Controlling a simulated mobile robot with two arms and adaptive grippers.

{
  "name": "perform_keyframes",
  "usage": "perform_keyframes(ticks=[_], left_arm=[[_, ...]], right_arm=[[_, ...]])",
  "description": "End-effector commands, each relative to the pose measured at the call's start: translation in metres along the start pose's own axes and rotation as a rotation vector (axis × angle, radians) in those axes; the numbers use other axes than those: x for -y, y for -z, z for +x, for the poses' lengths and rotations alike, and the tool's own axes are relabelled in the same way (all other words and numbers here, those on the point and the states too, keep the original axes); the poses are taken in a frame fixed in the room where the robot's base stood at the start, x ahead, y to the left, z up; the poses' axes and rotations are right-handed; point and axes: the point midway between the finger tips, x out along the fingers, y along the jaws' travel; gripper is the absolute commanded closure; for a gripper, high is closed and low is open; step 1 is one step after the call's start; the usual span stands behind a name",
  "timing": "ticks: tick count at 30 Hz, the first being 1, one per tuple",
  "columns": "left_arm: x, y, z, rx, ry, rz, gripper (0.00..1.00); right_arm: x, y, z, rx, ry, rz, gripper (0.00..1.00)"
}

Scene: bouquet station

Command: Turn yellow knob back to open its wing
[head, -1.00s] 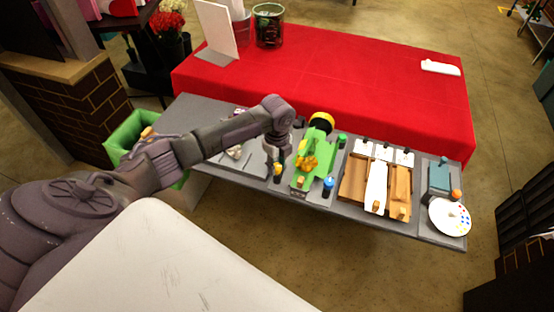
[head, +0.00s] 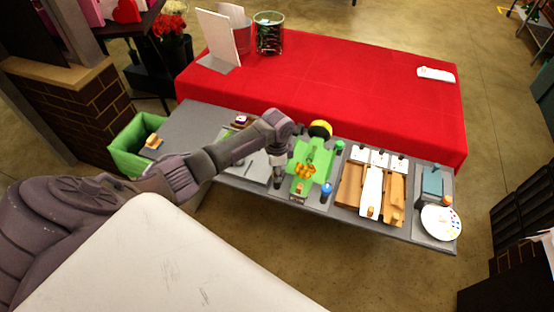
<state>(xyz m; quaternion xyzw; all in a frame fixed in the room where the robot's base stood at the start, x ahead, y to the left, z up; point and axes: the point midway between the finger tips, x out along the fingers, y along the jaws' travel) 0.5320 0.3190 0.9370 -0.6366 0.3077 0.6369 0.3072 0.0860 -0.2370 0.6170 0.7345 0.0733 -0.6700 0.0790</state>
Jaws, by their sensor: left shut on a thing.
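My left gripper (head: 278,173) points down at the left side of the green fixture (head: 322,160), at the place of the yellow knob. Its fingers are shut on the knob, which they hide. Yellow flowers (head: 304,171) lie on the green fixture. A round yellow and black piece (head: 320,129) stands at its far end. A green knob (head: 339,146) and a blue knob (head: 326,188) stand on its right side. The exact angle of the yellow knob's wing cannot be told. My right gripper is not in view.
Wooden and white boards (head: 372,190) lie to the right of the fixture. A white palette (head: 440,222) is at the bench's right end. A red-covered table (head: 330,85) stands behind. A green bin (head: 128,152) is at the left.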

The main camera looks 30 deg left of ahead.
Motion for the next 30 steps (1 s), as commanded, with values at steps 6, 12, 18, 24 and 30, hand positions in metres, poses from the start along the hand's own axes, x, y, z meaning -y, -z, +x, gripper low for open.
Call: perform_keyframes(ticks=[6,12,18,24,30], left_arm=[[0.0009,0.0003,-0.0008,-0.001,0.002,-0.171,1.0],[0.0011,0.0004,-0.001,-0.002,0.002,-0.281,1.0],[0.0013,0.0,-0.001,-0.001,0.003,-0.343,1.0],[0.0013,-0.0001,-0.0011,-0.001,0.003,-0.366,1.0],[0.0014,0.0001,-0.0012,-0.002,0.003,-0.368,1.0]], right_arm=[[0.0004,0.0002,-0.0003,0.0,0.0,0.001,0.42],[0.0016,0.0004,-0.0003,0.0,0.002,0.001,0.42],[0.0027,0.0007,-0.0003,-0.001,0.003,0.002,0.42],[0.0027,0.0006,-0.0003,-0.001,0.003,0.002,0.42],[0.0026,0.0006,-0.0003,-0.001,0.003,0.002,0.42]])
